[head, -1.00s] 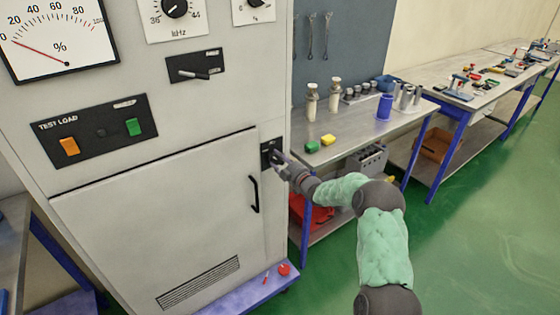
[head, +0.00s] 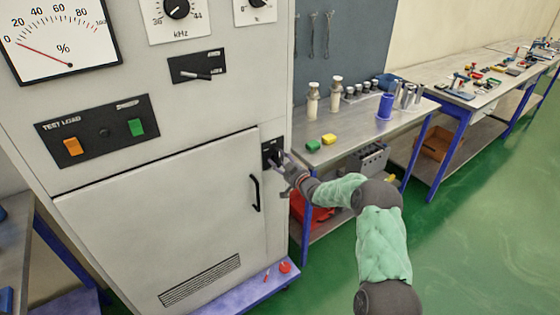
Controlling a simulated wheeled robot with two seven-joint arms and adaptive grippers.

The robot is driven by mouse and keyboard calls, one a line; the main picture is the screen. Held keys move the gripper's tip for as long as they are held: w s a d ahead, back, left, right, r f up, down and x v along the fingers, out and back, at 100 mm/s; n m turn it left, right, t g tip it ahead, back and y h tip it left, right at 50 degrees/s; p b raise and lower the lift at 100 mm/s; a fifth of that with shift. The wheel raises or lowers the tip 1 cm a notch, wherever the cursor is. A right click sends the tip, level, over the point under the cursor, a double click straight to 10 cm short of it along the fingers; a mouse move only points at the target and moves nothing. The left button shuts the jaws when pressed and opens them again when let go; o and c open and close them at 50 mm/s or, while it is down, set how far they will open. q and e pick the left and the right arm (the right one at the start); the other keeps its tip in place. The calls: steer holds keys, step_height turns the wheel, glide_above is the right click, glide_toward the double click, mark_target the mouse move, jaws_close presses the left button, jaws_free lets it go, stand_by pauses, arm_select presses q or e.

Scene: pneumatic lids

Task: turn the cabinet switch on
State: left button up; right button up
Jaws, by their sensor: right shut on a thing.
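The grey cabinet (head: 160,215) fills the left of the head view. The cabinet switch (head: 272,148) is on a small black plate on the cabinet's right edge, beside the door's black handle (head: 255,193). My right gripper (head: 279,163) is at the lower part of this plate, shut on the switch's lever. The fingers hide most of the lever, so its exact angle cannot be told. My left gripper is out of view.
Another black panel with a lever (head: 198,67) is higher on the cabinet, above the test load panel (head: 98,131). A steel workbench (head: 350,140) with bottles and small blocks stands right of the cabinet. Green floor (head: 475,240) is open at right.

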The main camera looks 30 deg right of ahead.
stand_by(0.5)
steer(key=o, duration=0.8)
steer(key=s, duration=0.8)
steer(key=s+d, duration=0.1)
steer(key=s, duration=0.3)
